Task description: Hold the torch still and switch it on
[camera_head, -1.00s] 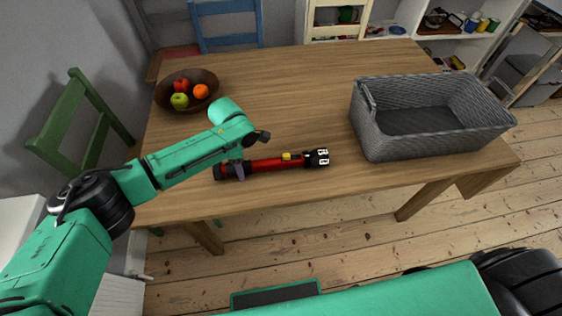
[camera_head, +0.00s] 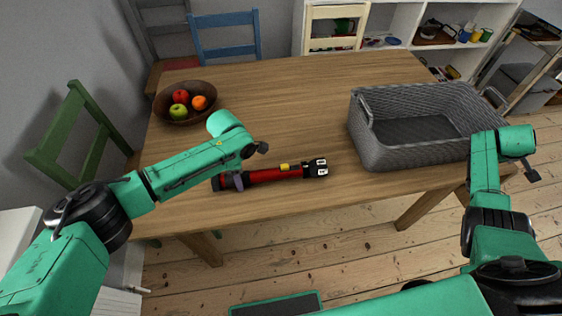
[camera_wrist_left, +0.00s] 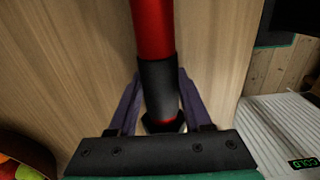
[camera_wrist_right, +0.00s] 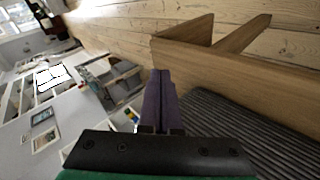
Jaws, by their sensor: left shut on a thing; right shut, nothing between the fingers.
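The torch (camera_head: 270,175) lies near the front edge of the wooden table, with a red body, black ends and a yellow switch (camera_head: 285,167) on its upper side. Its lamp head points right. My left gripper (camera_head: 238,183) is shut on the torch's black tail end; the left wrist view shows the fingers on both sides of the black grip (camera_wrist_left: 159,90). My right gripper (camera_wrist_right: 160,98) is shut and empty. In the head view the right arm is raised at the right, by the basket's front right corner, and its fingertips are not clearly seen there.
A grey woven basket (camera_head: 385,157) stands on the table's right side, close to my right arm. A brown bowl (camera_head: 168,112) of fruit stands at the back left. The table (camera_head: 290,100) is clear between them. Chairs and shelves stand behind.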

